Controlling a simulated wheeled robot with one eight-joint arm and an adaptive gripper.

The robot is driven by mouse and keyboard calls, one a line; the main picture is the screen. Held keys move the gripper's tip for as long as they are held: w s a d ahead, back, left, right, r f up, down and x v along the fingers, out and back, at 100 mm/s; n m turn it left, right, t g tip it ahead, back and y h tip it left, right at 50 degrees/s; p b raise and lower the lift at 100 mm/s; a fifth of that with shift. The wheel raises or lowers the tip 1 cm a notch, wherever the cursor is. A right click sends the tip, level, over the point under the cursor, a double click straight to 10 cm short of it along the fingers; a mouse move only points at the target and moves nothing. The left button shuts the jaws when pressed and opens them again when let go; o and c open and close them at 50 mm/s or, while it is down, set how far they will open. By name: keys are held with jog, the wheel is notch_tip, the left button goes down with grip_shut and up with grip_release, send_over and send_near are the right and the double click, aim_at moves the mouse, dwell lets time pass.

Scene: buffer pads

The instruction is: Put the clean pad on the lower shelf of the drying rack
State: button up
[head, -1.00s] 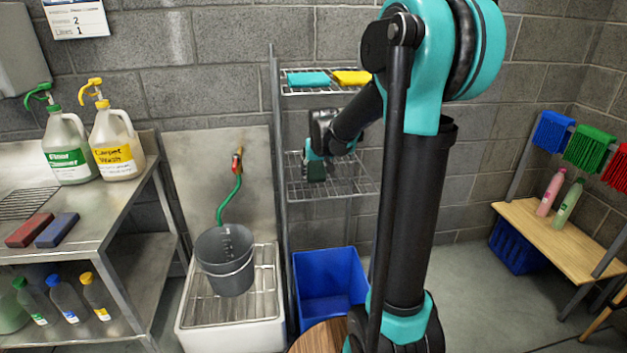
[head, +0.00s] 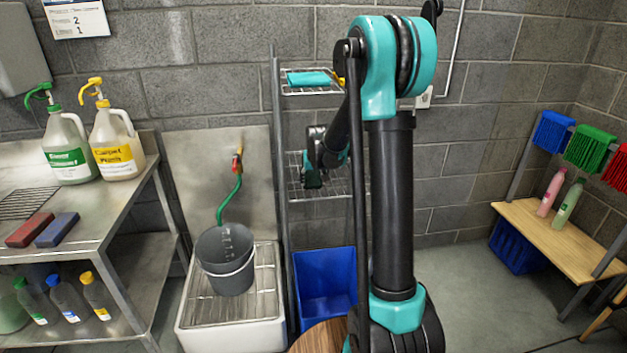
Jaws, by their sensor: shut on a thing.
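The drying rack has two wire shelves. Its lower shelf (head: 338,188) is partly hidden by my arm. My gripper (head: 312,171) is at the left part of the lower shelf and looks small and dark from here. It is shut on a dark green pad (head: 312,180), of which only a small part shows at the shelf's level. I cannot tell whether the pad touches the wires. On the upper shelf lie a turquoise pad (head: 308,78) and a yellow pad (head: 341,82), the yellow one mostly behind my arm.
A blue bin (head: 325,280) stands below the rack. Left of it, a grey bucket (head: 226,262) sits on a sink grate. A steel table (head: 95,225) holds jugs, a red pad (head: 30,230) and a blue pad (head: 57,230). A wooden bench (head: 555,238) stands at the right.

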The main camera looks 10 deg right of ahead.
jog(key=shift+f, duration=0.15)
jog(key=o, duration=1.1)
jog(key=shift+o, duration=0.2)
jog(key=v, duration=1.2)
jog(key=s+d+f, duration=0.1)
jog(key=s+f, duration=0.3)
jog(key=s, duration=0.6)
jog(key=s+d+f+g, duration=0.1)
jog(key=s+f, duration=0.4)
jog(key=s, duration=0.6)
jog(key=s+d+f, duration=0.1)
jog(key=s+f, duration=0.4)
jog(key=s, duration=0.6)
jog(key=shift+d+g, duration=0.25)
jog(key=shift+g, duration=0.05)
